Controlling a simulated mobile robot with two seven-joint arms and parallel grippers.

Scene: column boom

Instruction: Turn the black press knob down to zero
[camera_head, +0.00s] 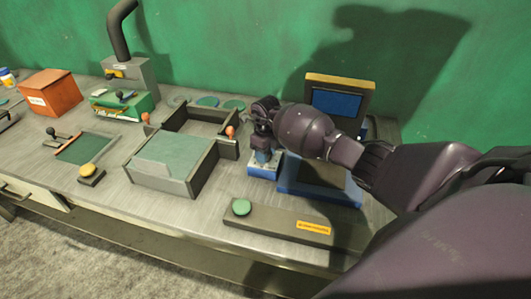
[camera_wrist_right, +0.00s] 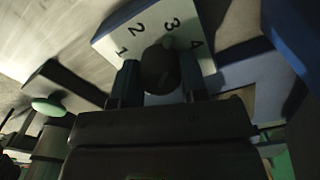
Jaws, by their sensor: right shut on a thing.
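The black press knob (camera_wrist_right: 160,68) sits on a white dial plate (camera_wrist_right: 128,40) with the numbers 1, 2, 3 and 4 in the right wrist view. My right gripper (camera_wrist_right: 160,82) is shut on the knob, one finger on each side. In the head view my right gripper (camera_head: 263,150) points down over the small white and blue dial block (camera_head: 262,170) and hides the knob. My left gripper is not in view.
A blue-based device with a screen (camera_head: 336,103) stands right of the dial block. A grey press box (camera_head: 170,165) with orange-knobbed levers stands left. A bar with a green button (camera_head: 241,207) lies in front. An orange box (camera_head: 50,92) is far left.

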